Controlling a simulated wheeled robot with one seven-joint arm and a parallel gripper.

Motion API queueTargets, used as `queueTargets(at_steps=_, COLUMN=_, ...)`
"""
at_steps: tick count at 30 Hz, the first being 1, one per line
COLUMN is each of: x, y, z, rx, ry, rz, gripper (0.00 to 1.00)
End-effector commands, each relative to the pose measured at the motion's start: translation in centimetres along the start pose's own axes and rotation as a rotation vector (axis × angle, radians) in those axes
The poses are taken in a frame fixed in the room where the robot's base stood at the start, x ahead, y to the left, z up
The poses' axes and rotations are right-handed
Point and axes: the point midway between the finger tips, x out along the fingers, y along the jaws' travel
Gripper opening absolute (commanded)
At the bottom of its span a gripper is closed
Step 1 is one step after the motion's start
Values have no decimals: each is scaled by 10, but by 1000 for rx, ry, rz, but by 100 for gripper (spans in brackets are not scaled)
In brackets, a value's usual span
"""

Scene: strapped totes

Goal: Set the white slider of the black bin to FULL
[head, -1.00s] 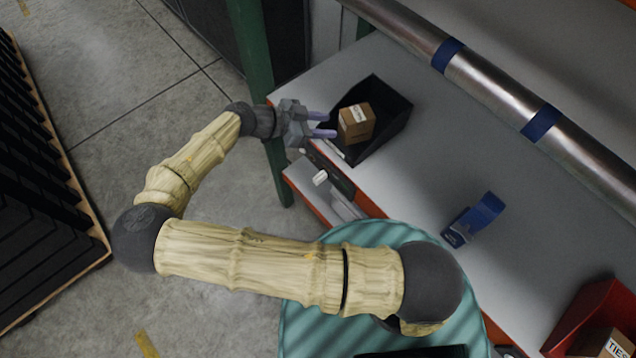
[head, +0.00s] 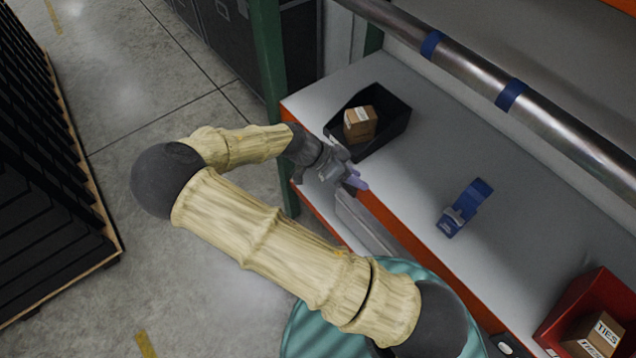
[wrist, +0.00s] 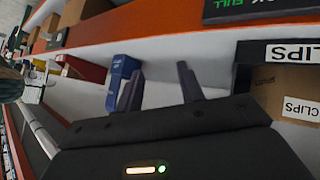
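The black bin (head: 396,128) stands at the far left corner of the table, with a brown box (head: 361,125) in it. In the wrist view the bin (wrist: 242,75) is at the right, and its box carries a CLIPS label. My gripper (head: 357,180) is at the table's front edge, just below the bin. Its two fingers are apart with nothing visible between them in the wrist view (wrist: 158,85). A dark panel (head: 350,190) on the front edge shows only slightly behind the gripper. I cannot see the white slider; my gripper covers that area.
A dark sign (wrist: 262,10) with green FULL lettering is high in the wrist view. A blue tape dispenser (head: 464,208) and a red bin (head: 593,300) stand farther right on the table. A metal pipe (head: 470,68) runs above it. A green post (head: 270,80) is behind my gripper.

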Motion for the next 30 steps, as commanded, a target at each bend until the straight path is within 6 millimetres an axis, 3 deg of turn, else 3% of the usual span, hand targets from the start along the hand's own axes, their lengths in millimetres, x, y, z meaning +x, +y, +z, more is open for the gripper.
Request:
queueTargets(at_steps=15, x=22, y=42, z=1, rx=-336, ry=-391, rz=-60, gripper=38)
queueTargets(at_steps=23, x=3, y=68, z=-12, rx=-579, ry=-567, rz=-320, gripper=38)
queueTargets(at_steps=30, x=-25, y=94, z=-42, rx=-765, ry=-534, rz=-626, gripper=38)
